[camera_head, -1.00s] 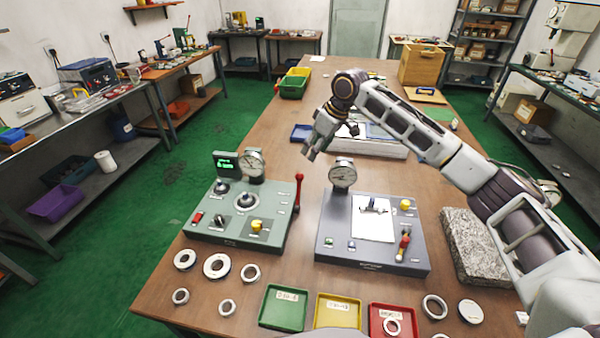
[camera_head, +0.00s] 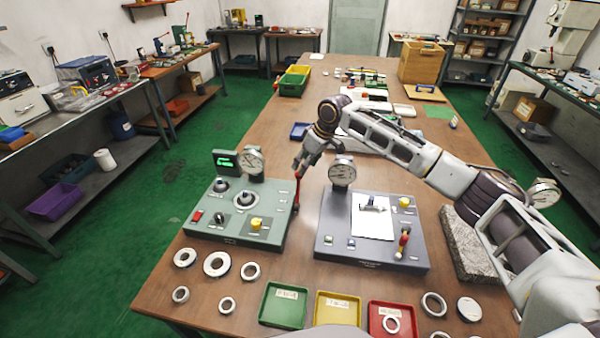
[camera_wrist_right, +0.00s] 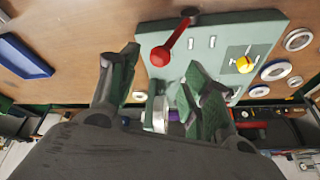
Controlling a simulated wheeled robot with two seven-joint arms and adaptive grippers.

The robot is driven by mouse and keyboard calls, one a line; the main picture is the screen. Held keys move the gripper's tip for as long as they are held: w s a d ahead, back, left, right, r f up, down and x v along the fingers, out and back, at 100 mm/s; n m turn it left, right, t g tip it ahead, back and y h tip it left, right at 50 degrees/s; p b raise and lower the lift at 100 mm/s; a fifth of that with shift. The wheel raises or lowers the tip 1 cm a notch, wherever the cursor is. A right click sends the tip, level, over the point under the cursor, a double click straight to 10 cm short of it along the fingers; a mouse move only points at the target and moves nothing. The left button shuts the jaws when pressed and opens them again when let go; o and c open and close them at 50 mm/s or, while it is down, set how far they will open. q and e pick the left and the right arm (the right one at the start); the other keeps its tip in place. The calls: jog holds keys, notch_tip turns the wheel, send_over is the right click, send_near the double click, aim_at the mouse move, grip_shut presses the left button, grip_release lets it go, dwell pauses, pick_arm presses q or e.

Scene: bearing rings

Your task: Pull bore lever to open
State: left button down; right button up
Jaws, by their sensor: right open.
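The red bore lever (camera_head: 297,193) stands at the right edge of the grey-green gauge station (camera_head: 225,232). Contact cannot be told. My left gripper is not in view.
A dial gauge (camera_head: 251,161) stands at the green station's back. A second grey station (camera_head: 340,238) with a dial gauge (camera_head: 342,171) stands to the right. Steel rings (camera_head: 217,264) and green, yellow and red trays lie along the front. A blue bin (camera_head: 300,131) is behind.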

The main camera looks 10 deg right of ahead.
send_over(298, 191)
jog(key=w+d, duration=0.1)
jog(key=w, duration=0.2)
jog(key=shift+s+d+f, duration=0.1)
jog(key=shift+f, duration=1.25)
jog(key=shift+s+d+f, duration=0.1)
jog(key=shift+f, duration=1.2)
jog(key=shift+c, duration=0.4)
grip_shut()
